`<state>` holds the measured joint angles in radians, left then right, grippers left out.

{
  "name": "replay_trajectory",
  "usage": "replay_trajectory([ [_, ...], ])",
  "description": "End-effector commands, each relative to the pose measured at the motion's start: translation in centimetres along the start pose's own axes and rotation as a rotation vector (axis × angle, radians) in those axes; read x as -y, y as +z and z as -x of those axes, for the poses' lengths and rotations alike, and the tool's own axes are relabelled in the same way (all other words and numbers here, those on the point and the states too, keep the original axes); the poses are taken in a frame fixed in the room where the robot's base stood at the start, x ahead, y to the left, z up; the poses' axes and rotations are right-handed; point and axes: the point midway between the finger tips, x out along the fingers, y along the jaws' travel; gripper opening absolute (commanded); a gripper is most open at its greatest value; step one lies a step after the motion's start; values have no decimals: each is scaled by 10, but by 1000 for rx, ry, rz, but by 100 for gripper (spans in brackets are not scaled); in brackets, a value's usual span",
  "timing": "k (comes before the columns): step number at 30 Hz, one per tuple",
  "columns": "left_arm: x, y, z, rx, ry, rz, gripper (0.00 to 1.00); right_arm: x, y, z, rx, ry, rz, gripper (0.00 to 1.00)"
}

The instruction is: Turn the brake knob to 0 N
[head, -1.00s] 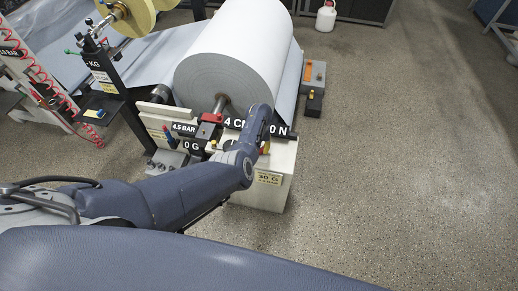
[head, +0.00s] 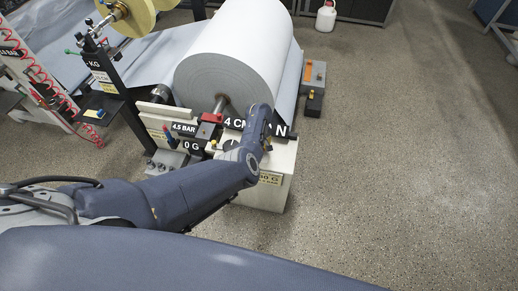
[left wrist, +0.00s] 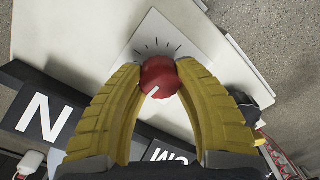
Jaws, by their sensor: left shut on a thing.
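The red brake knob (left wrist: 160,78) sits on a white plate with dark tick marks in the left wrist view. A white pointer line shows on its face, angled toward the lower left. My left gripper (left wrist: 159,70) is shut on the knob, with its yellow ribbed fingers on both sides. In the head view my left wrist reaches over the white machine stand (head: 283,170) and hides the knob. The black readout (head: 280,131) shows an "N", but my wrist covers its digit. My right gripper is not in view.
A large paper roll (head: 235,55) stands behind the stand. Signs reading 4.5 BAR (head: 184,127), 0 G (head: 192,146) and 4 CM (head: 235,123) are beside my wrist. A black post with small levers (head: 100,65) stands at left.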

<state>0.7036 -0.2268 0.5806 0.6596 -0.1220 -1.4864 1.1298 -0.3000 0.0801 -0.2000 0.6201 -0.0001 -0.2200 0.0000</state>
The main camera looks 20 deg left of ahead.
Motion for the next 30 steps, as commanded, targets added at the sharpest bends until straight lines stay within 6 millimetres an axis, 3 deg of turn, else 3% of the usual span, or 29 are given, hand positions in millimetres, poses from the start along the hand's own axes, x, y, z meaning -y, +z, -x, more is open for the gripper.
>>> replay_trajectory([
  [14, 0, 0, 0, 1, 1, 12, 3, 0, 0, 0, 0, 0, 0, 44],
  [15, 0, 0, 0, 1, 1, 12, 38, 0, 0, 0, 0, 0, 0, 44],
  [21, 0, 0, 0, 1, 0, 11, 61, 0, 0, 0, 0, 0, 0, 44],
  [30, 0, 0, 0, 0, 0, 10, 64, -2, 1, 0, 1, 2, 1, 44],
])
